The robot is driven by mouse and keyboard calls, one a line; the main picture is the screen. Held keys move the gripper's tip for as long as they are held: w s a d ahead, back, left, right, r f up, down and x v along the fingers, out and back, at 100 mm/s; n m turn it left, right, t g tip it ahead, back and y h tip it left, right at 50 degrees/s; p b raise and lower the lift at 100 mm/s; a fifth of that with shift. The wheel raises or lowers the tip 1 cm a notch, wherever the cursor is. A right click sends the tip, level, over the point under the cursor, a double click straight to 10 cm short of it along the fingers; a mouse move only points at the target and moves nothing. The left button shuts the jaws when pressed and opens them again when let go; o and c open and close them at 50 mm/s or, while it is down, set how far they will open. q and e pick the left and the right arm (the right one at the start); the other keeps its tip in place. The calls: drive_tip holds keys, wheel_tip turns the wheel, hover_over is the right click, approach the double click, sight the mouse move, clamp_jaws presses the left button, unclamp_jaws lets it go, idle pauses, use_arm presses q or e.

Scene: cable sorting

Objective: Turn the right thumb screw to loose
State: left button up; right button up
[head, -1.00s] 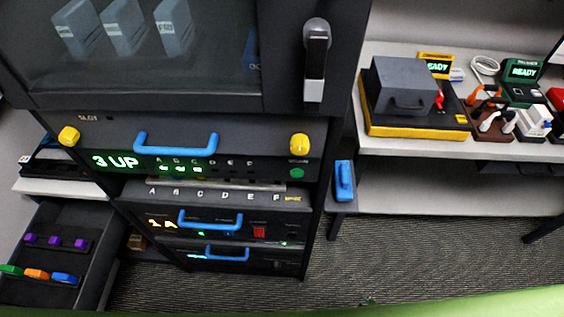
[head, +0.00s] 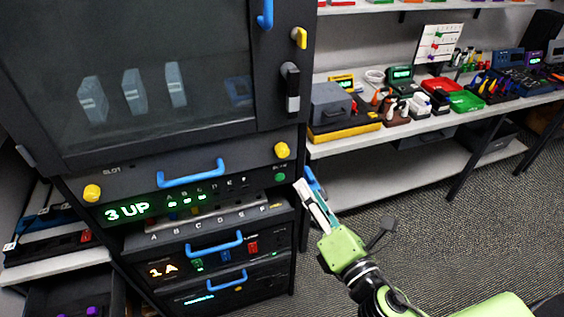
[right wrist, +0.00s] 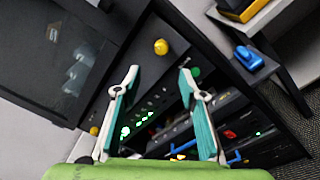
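The right thumb screw (head: 282,150) is a yellow knob at the right end of the panel with the 3 UP display (head: 128,210). The left thumb screw (head: 92,193) is a matching yellow knob at the panel's left end. My right gripper (head: 307,186) is in front of the rack, below and right of the right screw in the head view. In the right wrist view, my right gripper (right wrist: 159,72) is open and empty, its fingers wide apart. The right screw (right wrist: 161,46) shows beyond the fingertips, apart from them. My left gripper is not in view.
A blue handle (head: 192,174) crosses the panel between the screws. A blue object on the rack's right side (right wrist: 248,58) is partly behind my right gripper in the head view. A bench (head: 385,135) with boxes and trays stands to the right. Open carpet lies in front of it.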

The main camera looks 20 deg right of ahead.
sight(285, 154)
drive_tip(key=w+p, duration=0.1)
drive_tip(key=w, duration=0.3)
drive_tip(key=w+p, duration=0.2)
drive_tip(key=w, duration=0.2)
drive_tip(key=w+a+p, duration=0.1)
drive_tip(key=w, duration=0.4)
drive_tip(key=shift+w+a+p, duration=0.1)
drive_tip(key=shift+w+p, duration=0.25)
drive_tip(key=shift+w, duration=0.2)
drive_tip(key=shift+f, duration=0.1)
clamp_jaws()
